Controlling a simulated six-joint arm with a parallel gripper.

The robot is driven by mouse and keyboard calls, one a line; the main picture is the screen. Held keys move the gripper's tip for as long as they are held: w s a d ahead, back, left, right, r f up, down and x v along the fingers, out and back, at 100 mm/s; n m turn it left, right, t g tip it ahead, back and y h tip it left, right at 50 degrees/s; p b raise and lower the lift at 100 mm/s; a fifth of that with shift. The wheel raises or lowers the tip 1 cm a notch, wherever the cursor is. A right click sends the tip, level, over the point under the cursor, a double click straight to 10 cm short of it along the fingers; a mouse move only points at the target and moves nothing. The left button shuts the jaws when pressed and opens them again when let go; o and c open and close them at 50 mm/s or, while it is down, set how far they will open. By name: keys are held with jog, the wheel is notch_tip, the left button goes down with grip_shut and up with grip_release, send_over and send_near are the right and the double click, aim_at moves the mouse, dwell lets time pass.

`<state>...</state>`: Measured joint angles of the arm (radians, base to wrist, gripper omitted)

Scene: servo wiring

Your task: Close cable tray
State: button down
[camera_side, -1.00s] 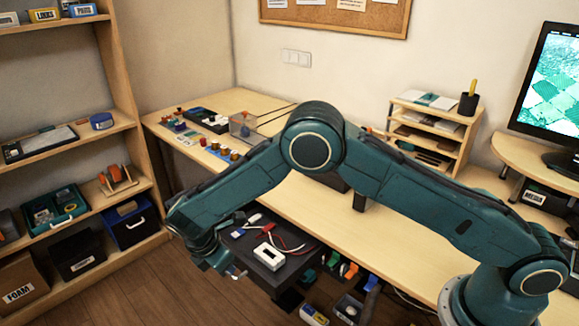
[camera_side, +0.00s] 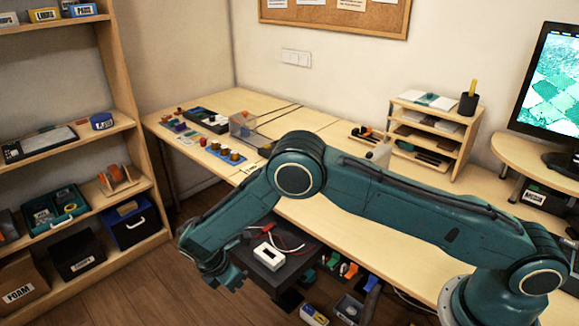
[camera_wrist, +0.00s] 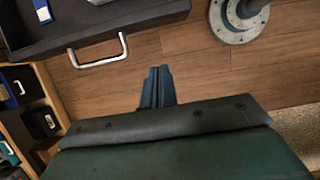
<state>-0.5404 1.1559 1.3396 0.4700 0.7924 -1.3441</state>
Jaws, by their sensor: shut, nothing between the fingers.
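The cable tray (camera_side: 290,270) is a dark drawer pulled out from under the desk, holding a white box-shaped device (camera_side: 273,254) and a red and white cable. My forearm hides its left part in the side view. In the wrist view the tray's dark front (camera_wrist: 150,15) crosses the upper left, with a silver bar handle (camera_wrist: 102,62) on it. My gripper (camera_wrist: 157,70) is shut and empty, to the right of the handle and apart from it in that picture. In the side view my gripper (camera_side: 235,283) is low at the tray's left, near its front.
The desk top (camera_side: 330,205) is above the tray, with a clear middle and small parts at its far left. A shelf unit (camera_side: 135,110) stands at the left. Open bins (camera_side: 348,308) are beneath the desk. Wooden floor (camera_side: 170,295) is clear between shelf and tray.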

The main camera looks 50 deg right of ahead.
aim_at(254, 277)
jog(key=shift+d+f, duration=0.75)
jog(key=shift+d, duration=0.25)
jog(key=shift+d+f, duration=0.7)
jog(key=shift+d, duration=0.25)
jog(key=shift+d+f, duration=0.75)
jog(key=shift+d, duration=0.25)
jog(key=d, duration=1.7)
jog(key=shift+d, duration=0.2)
jog(key=shift+a, duration=0.15)
jog(key=shift+a, duration=0.6)
jog(key=a, duration=0.3)
jog(key=shift+w+r, duration=0.1)
jog(key=shift+r, duration=0.25)
jog(key=v, duration=0.9)
